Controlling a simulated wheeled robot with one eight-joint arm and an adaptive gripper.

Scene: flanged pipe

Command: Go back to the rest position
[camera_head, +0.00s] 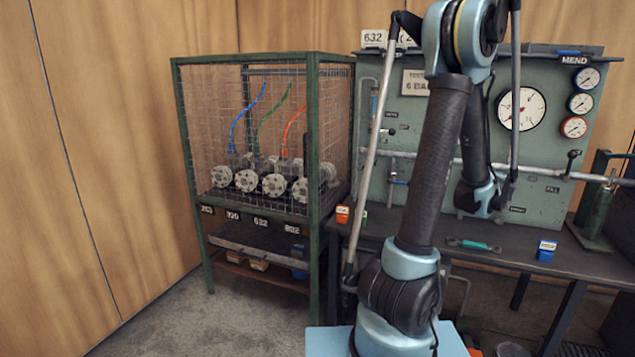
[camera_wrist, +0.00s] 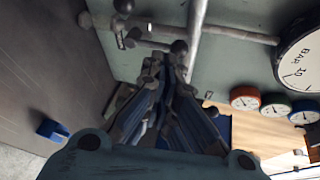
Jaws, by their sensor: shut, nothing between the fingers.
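My gripper (camera_wrist: 168,62) shows in the wrist view with its dark fingers drawn together and nothing between them. Behind the fingertips are the green test panel (camera_wrist: 245,75) and its pale pipework (camera_wrist: 196,35). In the head view my arm rises in front of the bench, bends at the top and comes down before the green panel (camera_head: 420,115). The arm's lower end hangs above the bench, left of a valve on the pipe (camera_head: 540,172). My fingers cannot be made out clearly there.
A mesh cage (camera_head: 250,130) with several flanged parts and coloured hoses stands left. The bench (camera_head: 510,255) carries a teal-handled tool (camera_head: 474,245), a blue box (camera_head: 546,250) and an orange box (camera_head: 342,214). A large gauge (camera_head: 522,109) is on the panel. Floor is clear at front left.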

